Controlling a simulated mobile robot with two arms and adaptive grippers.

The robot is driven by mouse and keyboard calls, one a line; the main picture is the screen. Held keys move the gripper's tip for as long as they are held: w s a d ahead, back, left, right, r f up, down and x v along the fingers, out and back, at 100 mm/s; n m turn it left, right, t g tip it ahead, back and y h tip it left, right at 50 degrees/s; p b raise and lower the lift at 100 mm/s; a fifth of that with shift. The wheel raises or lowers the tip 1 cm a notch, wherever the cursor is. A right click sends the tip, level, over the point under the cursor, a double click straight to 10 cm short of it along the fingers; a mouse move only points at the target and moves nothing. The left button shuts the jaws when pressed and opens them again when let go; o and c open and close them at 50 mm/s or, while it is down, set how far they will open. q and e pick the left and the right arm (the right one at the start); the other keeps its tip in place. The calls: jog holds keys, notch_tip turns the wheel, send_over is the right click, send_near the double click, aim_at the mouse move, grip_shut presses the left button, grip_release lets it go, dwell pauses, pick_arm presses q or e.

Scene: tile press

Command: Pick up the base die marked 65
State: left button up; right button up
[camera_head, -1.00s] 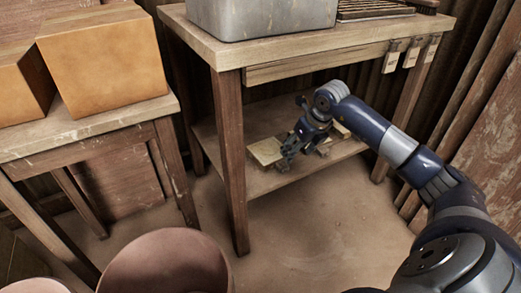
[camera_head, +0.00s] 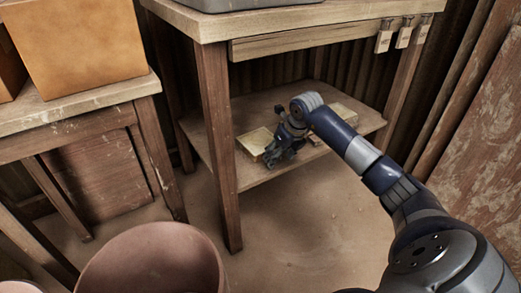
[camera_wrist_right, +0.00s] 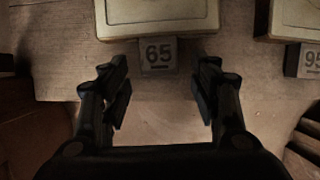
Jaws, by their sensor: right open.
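The base die marked 65 is a cream-coloured block in the right wrist view (camera_wrist_right: 156,17), cut off by the top edge. A tag reading 65 (camera_wrist_right: 158,54) is at its near side. In the head view a pale die (camera_head: 254,142), which appears to be the same one, lies on the lower shelf at the left. My right gripper (camera_wrist_right: 161,78) is open and empty, its fingers apart on either side of the tag and short of the die's near edge. In the head view the right gripper (camera_head: 275,158) is beside the die. My left gripper is not in view.
Another cream die (camera_wrist_right: 296,18) with a tag reading 95 (camera_wrist_right: 310,61) sits to the right. A further pale die (camera_head: 345,113) lies farther back on the lower shelf (camera_head: 225,158). The worktable top (camera_head: 200,25) and its front leg (camera_head: 218,150) frame the shelf. A round tub (camera_head: 150,262) stands in front.

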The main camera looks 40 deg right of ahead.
jog(key=shift+w+f, duration=0.1)
jog(key=shift+f, duration=0.15)
jog(key=c, duration=1.3)
jog(key=shift+r, duration=0.1)
grip_shut()
jog(key=shift+r, duration=0.15)
